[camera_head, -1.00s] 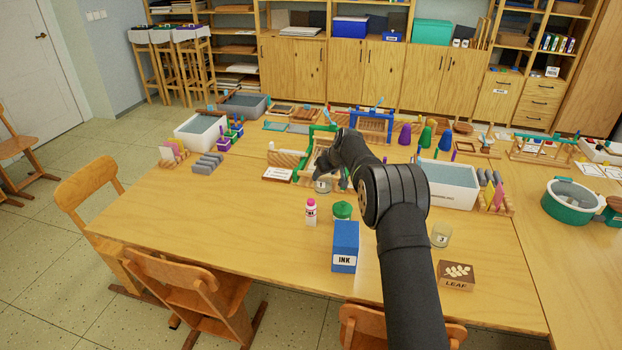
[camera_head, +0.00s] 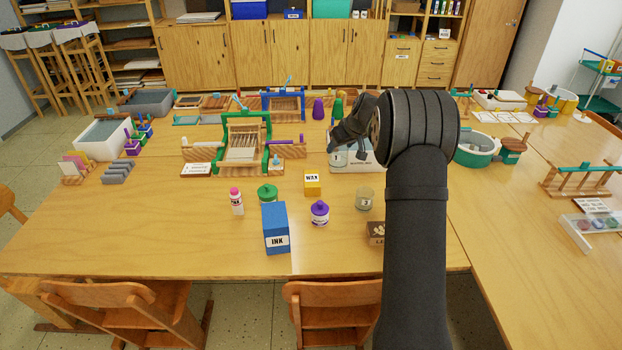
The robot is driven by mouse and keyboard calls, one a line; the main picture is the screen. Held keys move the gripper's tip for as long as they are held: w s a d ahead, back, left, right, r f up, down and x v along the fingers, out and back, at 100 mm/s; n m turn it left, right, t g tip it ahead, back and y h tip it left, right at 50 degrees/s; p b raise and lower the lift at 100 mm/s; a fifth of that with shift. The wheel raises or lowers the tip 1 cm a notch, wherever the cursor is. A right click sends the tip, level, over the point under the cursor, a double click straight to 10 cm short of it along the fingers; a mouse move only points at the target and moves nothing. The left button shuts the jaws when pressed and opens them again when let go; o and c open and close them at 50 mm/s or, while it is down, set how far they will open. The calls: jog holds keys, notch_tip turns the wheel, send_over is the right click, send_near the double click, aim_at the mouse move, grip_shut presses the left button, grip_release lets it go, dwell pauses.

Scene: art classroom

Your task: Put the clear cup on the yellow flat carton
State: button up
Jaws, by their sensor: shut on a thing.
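My gripper (camera_head: 340,143) is shut on a clear cup (camera_head: 338,160) marked 1. The black wrist partly covers the gripper, and the fingers are hard to make out. The cup appears upright, in front of a white tub. The yellow carton (camera_head: 312,184), marked WAX, lies on the table, nearer the camera and a little left of the cup. I see nothing on top of it. A second clear cup (camera_head: 364,199), marked 3, stands on the table to the right of the carton.
My arm partly hides a brown LEAF box (camera_head: 375,233). The table's left front is clear.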

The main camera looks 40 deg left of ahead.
jog(key=shift+w+d+r, duration=0.1)
jog(key=shift+w+d, duration=0.25)
jog(key=shift+d, duration=0.3)
jog(key=shift+s+a+f, duration=0.6)
jog(key=shift+a+f, duration=1.15)
jog(key=shift+f, duration=0.1)
jog(key=shift+s+a+f, duration=0.55)
jog(key=shift+a+f, duration=1.2)
jog(key=shift+f, duration=0.05)
jog(key=shift+s+a+f, duration=0.6)
jog(key=shift+a+f, duration=1.15)
jog(key=shift+f, duration=0.1)
jog(key=shift+f, duration=0.1)
jog(key=o, duration=1.2)
